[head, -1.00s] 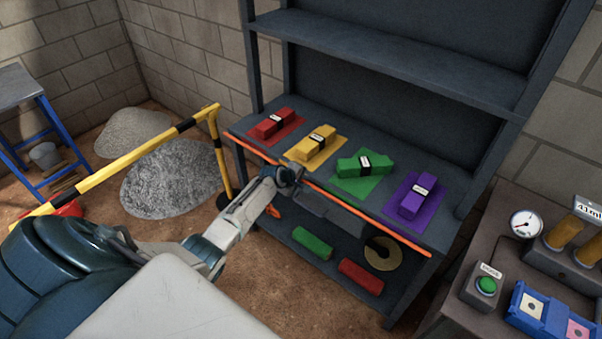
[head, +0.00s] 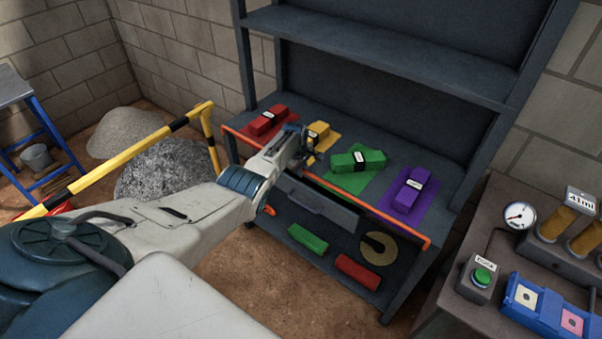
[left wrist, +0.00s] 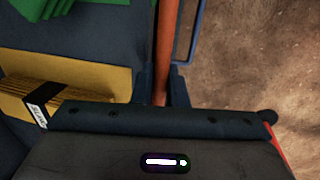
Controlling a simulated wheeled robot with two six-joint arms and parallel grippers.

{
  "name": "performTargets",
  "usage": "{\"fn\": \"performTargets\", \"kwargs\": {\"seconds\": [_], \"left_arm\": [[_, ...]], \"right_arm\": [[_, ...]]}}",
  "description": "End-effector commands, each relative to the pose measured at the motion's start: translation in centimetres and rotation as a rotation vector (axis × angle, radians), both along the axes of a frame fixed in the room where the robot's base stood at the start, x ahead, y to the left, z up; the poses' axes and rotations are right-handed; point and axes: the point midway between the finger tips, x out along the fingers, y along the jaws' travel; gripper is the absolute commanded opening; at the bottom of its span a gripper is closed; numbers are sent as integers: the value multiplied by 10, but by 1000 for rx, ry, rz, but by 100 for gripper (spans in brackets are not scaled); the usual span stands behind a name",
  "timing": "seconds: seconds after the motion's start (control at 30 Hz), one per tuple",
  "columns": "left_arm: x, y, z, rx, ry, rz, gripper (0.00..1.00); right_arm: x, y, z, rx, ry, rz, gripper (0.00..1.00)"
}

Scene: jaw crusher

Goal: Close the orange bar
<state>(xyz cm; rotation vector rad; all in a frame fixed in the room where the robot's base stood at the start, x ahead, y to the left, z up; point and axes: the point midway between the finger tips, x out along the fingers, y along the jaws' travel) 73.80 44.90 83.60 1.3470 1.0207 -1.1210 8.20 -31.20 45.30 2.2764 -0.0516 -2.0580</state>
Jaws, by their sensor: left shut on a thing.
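The orange bar (head: 375,215) runs along the front edge of the dark workbench, below the coloured blocks. My left gripper (head: 300,150) reaches it from the left, over the front edge near the yellow block, and hides part of it. In the left wrist view the bar (left wrist: 166,45) passes down between the two fingertips (left wrist: 162,88), which are shut on it. My right gripper is not in view.
Red (head: 269,120), yellow (head: 318,131), green (head: 358,160) and purple (head: 407,196) blocks lie on mats behind the bar. A dark panel with a handle (head: 318,203) shows below the bench edge. A side table with a green button (head: 481,277) stands right.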

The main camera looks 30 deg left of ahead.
Motion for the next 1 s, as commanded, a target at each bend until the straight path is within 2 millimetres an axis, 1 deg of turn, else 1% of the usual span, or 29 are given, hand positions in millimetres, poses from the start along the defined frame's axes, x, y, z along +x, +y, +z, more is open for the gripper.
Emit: {"fn": "performTargets", "kwargs": {"seconds": [0.5,0.53,0.6,0.87,1.0], "left_arm": [[1,0,0,1,15,-1,0],[1,0,0,1,15,-1,18],[1,0,0,1,15,-1,29],[1,0,0,1,15,-1,29],[0,0,6,1,13,0,29]], "right_arm": [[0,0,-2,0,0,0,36],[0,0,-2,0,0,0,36],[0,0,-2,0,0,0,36],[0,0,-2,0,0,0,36],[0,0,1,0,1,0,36]]}}
